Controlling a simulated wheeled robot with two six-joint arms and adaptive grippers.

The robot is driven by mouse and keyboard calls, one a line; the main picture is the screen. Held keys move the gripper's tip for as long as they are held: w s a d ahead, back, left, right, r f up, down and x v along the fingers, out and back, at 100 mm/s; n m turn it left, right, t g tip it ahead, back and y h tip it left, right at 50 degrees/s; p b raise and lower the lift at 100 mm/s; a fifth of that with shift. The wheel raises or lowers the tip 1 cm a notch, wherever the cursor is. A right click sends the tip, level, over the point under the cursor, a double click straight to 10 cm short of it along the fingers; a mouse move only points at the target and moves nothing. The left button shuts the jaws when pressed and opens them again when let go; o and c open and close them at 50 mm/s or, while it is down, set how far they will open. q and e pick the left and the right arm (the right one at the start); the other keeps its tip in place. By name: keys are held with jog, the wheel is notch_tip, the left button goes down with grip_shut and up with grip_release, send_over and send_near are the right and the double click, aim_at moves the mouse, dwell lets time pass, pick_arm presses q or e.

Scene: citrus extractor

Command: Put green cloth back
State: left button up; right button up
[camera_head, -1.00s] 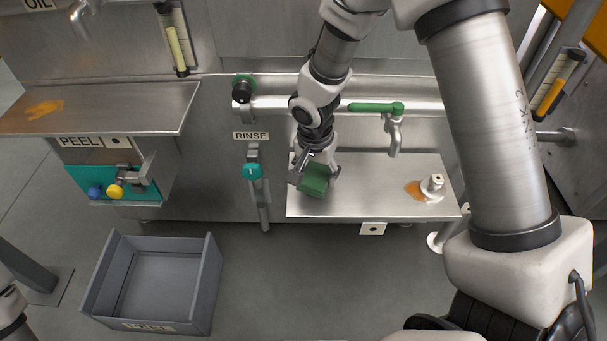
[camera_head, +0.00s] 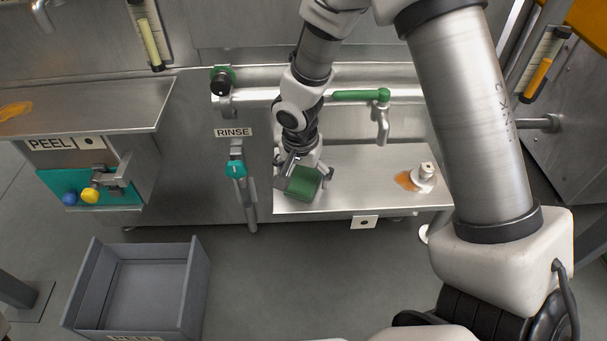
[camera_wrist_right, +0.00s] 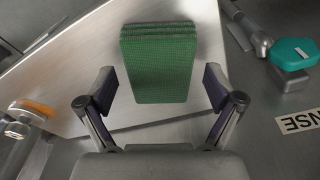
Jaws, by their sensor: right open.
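The green cloth (camera_head: 304,184) is a folded block on the steel shelf (camera_head: 362,188), near the shelf's left end. My right gripper (camera_head: 305,177) is at the cloth from above, with a finger showing on each side of it. In the right wrist view the green cloth (camera_wrist_right: 159,62) lies ahead of and between the spread fingers of the right gripper (camera_wrist_right: 160,92). Gaps show between the cloth and both fingers, so the gripper is open and holds nothing. My left gripper is not in view.
An orange stain (camera_head: 405,180) and a white fitting (camera_head: 425,174) are at the shelf's right. A green-handled tap (camera_head: 381,117) hangs above it. A teal-handled rinse nozzle (camera_head: 236,170) is to the left. A grey crate (camera_head: 190,292) stands on the floor.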

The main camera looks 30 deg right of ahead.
aim_at(301, 183)
notch_tip(301, 183, up, 12)
jog(key=s+a+p, duration=0.1)
jog(key=p, duration=0.5)
jog(key=shift+a, duration=0.15)
jog(key=shift+f, duration=0.1)
